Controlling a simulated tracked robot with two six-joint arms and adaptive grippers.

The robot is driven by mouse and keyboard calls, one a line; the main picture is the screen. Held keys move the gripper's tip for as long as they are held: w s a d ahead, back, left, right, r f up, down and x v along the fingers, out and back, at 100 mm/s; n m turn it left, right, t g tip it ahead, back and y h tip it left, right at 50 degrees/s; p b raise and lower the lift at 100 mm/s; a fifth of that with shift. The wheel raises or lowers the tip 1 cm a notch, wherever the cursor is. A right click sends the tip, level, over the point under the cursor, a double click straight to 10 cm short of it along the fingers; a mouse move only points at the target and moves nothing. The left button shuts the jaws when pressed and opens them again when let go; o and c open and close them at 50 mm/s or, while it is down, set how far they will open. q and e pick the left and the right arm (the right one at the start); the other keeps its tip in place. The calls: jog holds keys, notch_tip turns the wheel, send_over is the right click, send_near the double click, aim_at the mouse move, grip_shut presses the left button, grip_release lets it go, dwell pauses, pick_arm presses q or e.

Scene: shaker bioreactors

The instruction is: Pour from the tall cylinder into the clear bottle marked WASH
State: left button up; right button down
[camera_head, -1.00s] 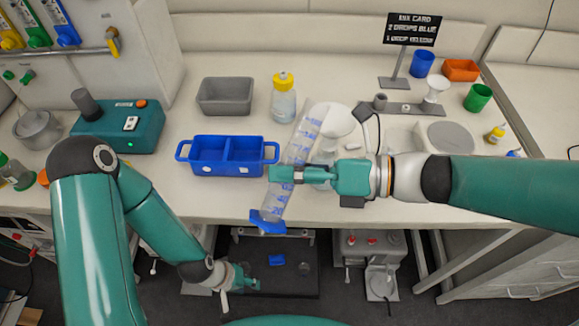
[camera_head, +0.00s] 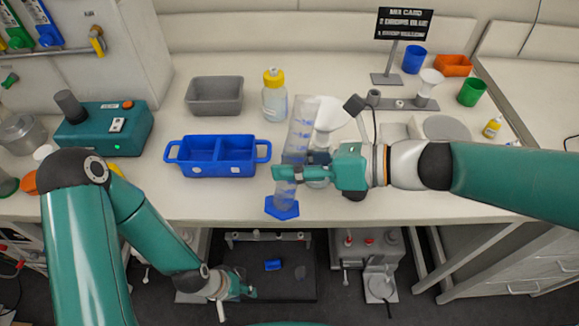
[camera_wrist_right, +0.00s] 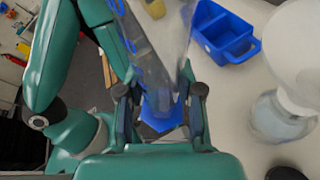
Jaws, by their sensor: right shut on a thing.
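The tall clear cylinder (camera_head: 302,125) has blue marks and a blue hexagonal base (camera_head: 282,208). My right gripper (camera_head: 285,173) is shut around its lower part and holds it nearly upright, leaning slightly, by the bench's front edge. The cylinder also shows between the fingers in the right wrist view (camera_wrist_right: 160,60). A clear bottle (camera_wrist_right: 275,120) with a white funnel (camera_wrist_right: 300,55) stands beside it; the gripper partly hides that bottle in the head view. Another clear bottle (camera_head: 275,102) has a yellow cap. I cannot read WASH on either. My left gripper (camera_head: 242,290) hangs low before the bench, its fingers unclear.
A blue two-compartment tray (camera_head: 217,172) and a grey bin (camera_head: 215,107) are left of the cylinder. A teal device (camera_head: 105,130) stands further left. A sign (camera_head: 403,25), a small funnel stand (camera_head: 428,90) and coloured cups are at right. Bench front right is fairly clear.

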jog(key=shift+w, duration=0.1)
jog(key=shift+r+p, duration=0.15)
jog(key=shift+p, duration=0.75)
jog(key=shift+f+b, duration=0.3)
jog(key=shift+b, duration=0.1)
jog(key=shift+w+d+f+n+h+b, duration=0.35)
jog(key=shift+w+n+b, duration=0.2)
jog(key=shift+b, duration=0.25)
jog(key=shift+w+d+f+n+t+h+b, duration=0.2)
jog(key=shift+w+d+n+t+b, duration=0.15)
jog(key=shift+w+n+b, duration=0.15)
jog(key=shift+w+d+f+n+t+h+b, duration=0.2)
jog(key=shift+w+n+t+b, duration=0.2)
jog(key=shift+b, duration=0.15)
jog(key=shift+w+d, duration=0.2)
jog(key=shift+w, duration=0.15)
jog(key=shift+s, duration=0.1)
